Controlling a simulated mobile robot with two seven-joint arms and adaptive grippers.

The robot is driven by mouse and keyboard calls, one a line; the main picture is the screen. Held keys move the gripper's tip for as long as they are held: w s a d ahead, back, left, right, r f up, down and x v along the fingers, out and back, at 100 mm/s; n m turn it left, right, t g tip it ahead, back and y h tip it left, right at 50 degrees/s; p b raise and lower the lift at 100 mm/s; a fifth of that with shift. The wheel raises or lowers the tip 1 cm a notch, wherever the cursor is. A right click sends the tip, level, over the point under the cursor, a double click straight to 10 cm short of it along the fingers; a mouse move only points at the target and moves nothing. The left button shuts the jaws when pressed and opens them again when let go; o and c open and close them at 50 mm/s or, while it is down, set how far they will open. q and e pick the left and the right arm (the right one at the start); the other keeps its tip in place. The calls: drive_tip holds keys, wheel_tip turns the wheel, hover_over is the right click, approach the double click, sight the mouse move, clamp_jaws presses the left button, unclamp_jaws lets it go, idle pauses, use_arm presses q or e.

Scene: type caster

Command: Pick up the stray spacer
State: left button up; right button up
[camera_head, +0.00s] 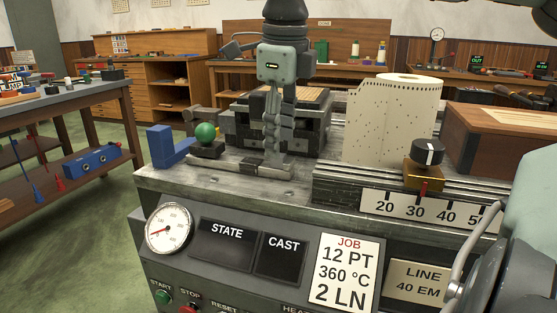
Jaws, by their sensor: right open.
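My right gripper (275,160) hangs down from the top of the view. It is open, seen nearly edge-on, so its fingers overlap. Its fingertips are low over the metal bed (300,187) of the casting machine, in front of a dark block-like mould assembly (316,138). Flat dark metal strips (238,166) lie on the bed beside and below the fingertips. I cannot tell whether one of them is the stray spacer; no separate spacer shows clearly, and the fingers may hide it. My left gripper is not in view.
A green ball-topped lever (205,132) and a blue block (161,146) stand left of the gripper. A perforated paper roll (394,120), a black knob (428,152) on a scale and a wooden box (500,137) are to the right. The front bed strip is clear.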

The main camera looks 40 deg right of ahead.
sight(278, 161)
drive_tip(key=f, duration=0.3)
drive_tip(key=shift+w+f, duration=0.1)
drive_tip(key=shift+w, duration=0.15)
clamp_jaws()
